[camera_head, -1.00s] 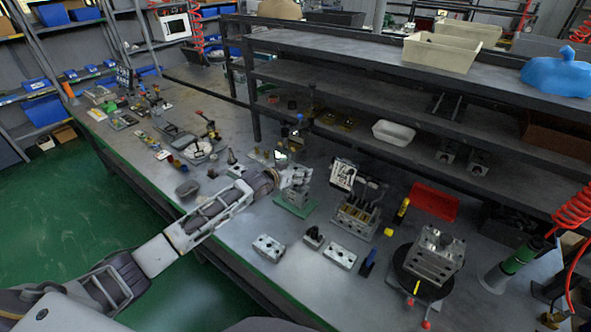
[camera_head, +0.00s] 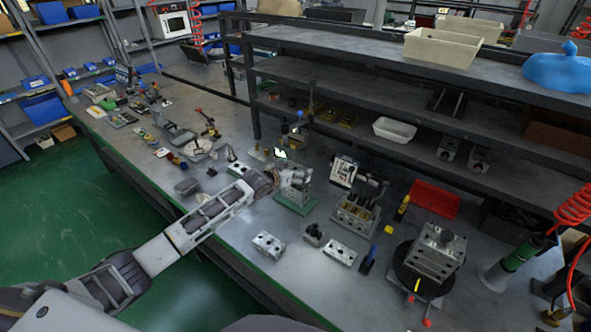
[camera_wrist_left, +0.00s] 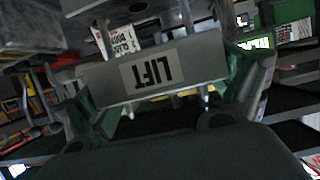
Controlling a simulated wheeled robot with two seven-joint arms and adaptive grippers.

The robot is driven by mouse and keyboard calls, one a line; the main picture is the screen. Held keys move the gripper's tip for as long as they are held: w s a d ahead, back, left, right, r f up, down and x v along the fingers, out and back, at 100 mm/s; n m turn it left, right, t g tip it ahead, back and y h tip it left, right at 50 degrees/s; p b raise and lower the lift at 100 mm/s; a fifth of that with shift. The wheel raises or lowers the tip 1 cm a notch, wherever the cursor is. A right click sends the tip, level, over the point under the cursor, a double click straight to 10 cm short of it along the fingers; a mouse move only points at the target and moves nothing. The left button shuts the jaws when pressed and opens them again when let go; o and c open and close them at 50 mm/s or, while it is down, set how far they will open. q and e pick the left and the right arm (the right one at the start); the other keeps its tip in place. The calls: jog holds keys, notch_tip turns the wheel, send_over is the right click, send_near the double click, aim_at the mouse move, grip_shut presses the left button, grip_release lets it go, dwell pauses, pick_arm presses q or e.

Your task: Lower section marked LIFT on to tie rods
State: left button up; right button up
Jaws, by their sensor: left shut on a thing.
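My left gripper (camera_head: 270,178) is shut on a grey metal section and reaches in from the left. In the left wrist view the section marked LIFT (camera_wrist_left: 188,72) lies between the two fingers, its label upside down in the picture. The section also shows in the head view (camera_head: 297,178), above a green base plate (camera_head: 297,203). Thin metal rods (camera_wrist_left: 187,14) show beside the section in the wrist view. I cannot tell whether they pass through its holes, or how far down it sits. My right gripper is not in view.
A valve block with a slotted front (camera_head: 354,215) stands to the right. Another block (camera_head: 436,255) sits on a black round stand. Loose grey blocks (camera_head: 268,244) (camera_head: 342,252) lie in front. A red tray (camera_head: 434,199) lies behind, below the shelves.

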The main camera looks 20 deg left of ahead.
pick_arm(q)
jog(key=shift+f+b, duration=1)
jog(key=shift+f, duration=0.9)
dwell(0.8)
jog(key=o, duration=1)
jog(key=shift+f, duration=0.1)
jog(key=shift+s, duration=0.2)
jog(key=shift+v, duration=0.85)
jog(key=v, duration=1)
